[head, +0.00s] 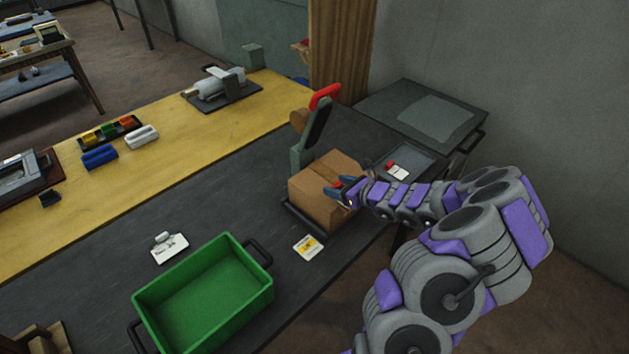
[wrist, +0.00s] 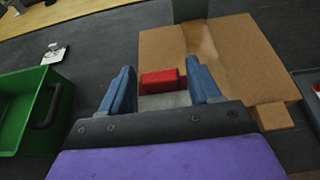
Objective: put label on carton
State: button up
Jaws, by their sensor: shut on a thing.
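The brown carton (head: 318,185) sits on a dark platform at the base of a stand with a red handle, and it fills much of the wrist view (wrist: 240,50). My gripper (head: 338,190) is at the carton's right side, near its top. In the wrist view my gripper's blue fingers (wrist: 160,72) are on either side of a red block (wrist: 160,80), with a pale grey-white piece below it, seemingly the label. The carton's surface lies behind it. I cannot tell whether the held piece touches the carton.
A green crate (head: 270,270) stands front left of the carton. A yellow-and-white card (head: 308,247) and a white tag (head: 169,248) lie on the dark bench. A grey tray (head: 418,160) with a red-and-white piece (head: 397,171) is behind my forearm.

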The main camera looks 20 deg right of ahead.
jog(key=b, duration=0.2)
send_over(315, 182)
jog(key=shift+s+f, duration=0.3)
jog(key=shift+f, duration=0.4)
jog(key=shift+w+a, duration=0.2)
jog(key=shift+w, duration=0.15)
notch_tip(315, 182, down, 3)
jog(key=shift+d+f+b, duration=0.15)
jog(key=shift+f+b, duration=0.05)
jog(key=shift+b, duration=0.4)
jog(key=shift+d+r, duration=0.1)
jog(key=o, duration=1)
